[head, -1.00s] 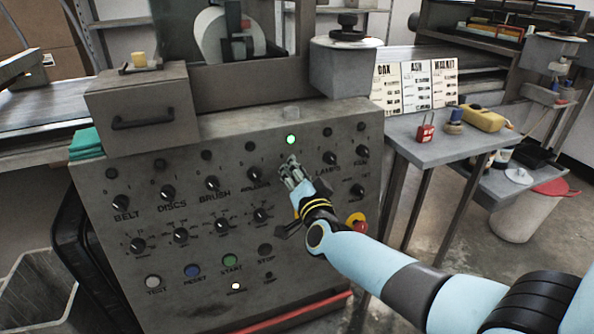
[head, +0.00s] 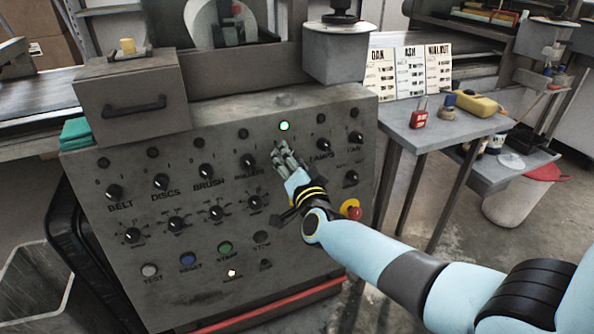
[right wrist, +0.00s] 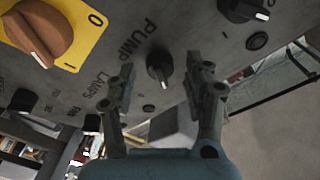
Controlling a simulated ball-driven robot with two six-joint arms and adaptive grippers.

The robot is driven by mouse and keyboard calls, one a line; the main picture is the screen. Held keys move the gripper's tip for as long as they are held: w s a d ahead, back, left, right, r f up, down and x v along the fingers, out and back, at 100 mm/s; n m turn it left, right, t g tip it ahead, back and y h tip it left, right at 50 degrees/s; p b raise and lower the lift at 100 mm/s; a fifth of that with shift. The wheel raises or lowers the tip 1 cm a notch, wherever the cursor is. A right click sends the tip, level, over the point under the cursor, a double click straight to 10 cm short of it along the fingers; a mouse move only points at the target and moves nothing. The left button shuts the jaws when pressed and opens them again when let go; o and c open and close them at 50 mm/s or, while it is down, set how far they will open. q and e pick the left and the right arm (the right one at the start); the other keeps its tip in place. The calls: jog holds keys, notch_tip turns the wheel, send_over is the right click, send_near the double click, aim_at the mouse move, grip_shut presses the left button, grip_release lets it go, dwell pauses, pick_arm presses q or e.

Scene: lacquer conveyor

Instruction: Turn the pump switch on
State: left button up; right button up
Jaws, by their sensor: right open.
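The pump switch (right wrist: 159,65) is a black knob with a white pointer mark, beside the PUMP lettering (right wrist: 137,40) on the grey panel in the right wrist view. My right gripper (right wrist: 160,82) is open, with one finger on each side of this knob in the picture; I cannot tell if it touches. In the head view my right gripper (head: 284,154) reaches the panel between the ROLLERS and LAMPS switches and hides the pump switch. A lit green lamp (head: 284,126) is just above it. My left gripper is not in view.
Other black knobs, including ROLLERS (head: 247,162), line the panel. A yellow plate with an orange-brown rotary knob (right wrist: 42,28) is close by. A side table (head: 432,128) stands to the right.

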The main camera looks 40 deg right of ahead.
jog(key=v, duration=1.1)
jog(key=shift+s, duration=0.15)
jog(key=s+a+f+n+g+y, duration=0.15)
jog(key=s+f+n+g, duration=0.25)
jog(key=s+f, duration=0.7)
jog(key=s+f+n+g+y, duration=0.35)
jog(key=s+f, duration=0.45)
jog(key=f, duration=0.8)
jog(key=s+f+n+g, duration=0.2)
jog(key=s+f+g, duration=0.2)
jog(key=s, duration=0.9)
jog(key=s+f+n+g, duration=0.3)
jog(key=s+f+g, duration=0.2)
jog(key=s, duration=0.7)
jog(key=shift+s+d+f, duration=0.25)
jog(key=shift+s+f, duration=0.15)
jog(key=shift+f, duration=0.5)
jog(key=shift+n, duration=0.25)
